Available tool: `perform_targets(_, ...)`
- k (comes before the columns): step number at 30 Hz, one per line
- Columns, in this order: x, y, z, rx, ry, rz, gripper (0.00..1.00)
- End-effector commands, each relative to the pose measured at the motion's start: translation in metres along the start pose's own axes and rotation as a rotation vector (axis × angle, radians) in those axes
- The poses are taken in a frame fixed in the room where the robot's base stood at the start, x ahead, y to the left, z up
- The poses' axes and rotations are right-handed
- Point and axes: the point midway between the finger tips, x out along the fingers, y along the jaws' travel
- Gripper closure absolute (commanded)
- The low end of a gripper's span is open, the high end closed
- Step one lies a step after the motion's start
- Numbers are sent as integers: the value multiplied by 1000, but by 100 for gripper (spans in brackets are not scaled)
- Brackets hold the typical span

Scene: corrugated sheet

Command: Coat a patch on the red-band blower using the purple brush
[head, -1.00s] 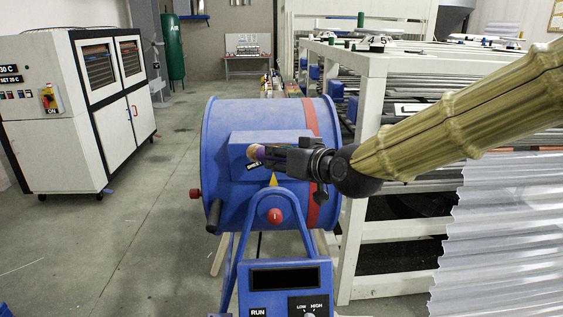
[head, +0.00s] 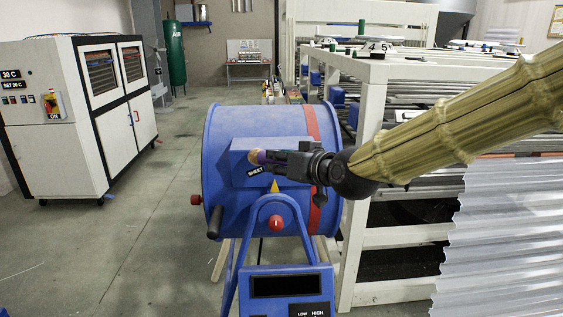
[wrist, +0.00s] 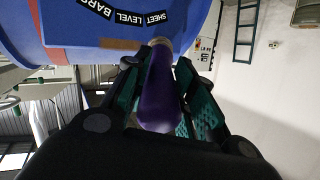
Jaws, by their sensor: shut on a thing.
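The blower is a blue drum (head: 228,125) with a red band (head: 313,128) around its right part, on a blue stand in the middle of the head view. My gripper (head: 268,158) is in front of the drum's raised blue box (head: 243,150). It is shut on the purple brush, whose handle (wrist: 158,95) lies between the green-padded fingers in the wrist view. The wrist view also shows the blue drum (wrist: 120,15) with "SHEET LEVEL" lettering and a brown patch (wrist: 115,43).
A control box (head: 285,288) stands in front of the drum. A white machine frame (head: 358,190) and corrugated sheets (head: 500,240) are on the right. A white cabinet (head: 60,130) is at left. The floor (head: 150,230) between cabinet and drum is clear.

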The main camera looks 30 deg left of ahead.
Motion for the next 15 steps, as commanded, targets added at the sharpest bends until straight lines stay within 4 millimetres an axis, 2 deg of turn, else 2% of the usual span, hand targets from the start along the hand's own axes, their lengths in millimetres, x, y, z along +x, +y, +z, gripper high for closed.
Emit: perform_targets(15,7,3,-3,0,0,0,98)
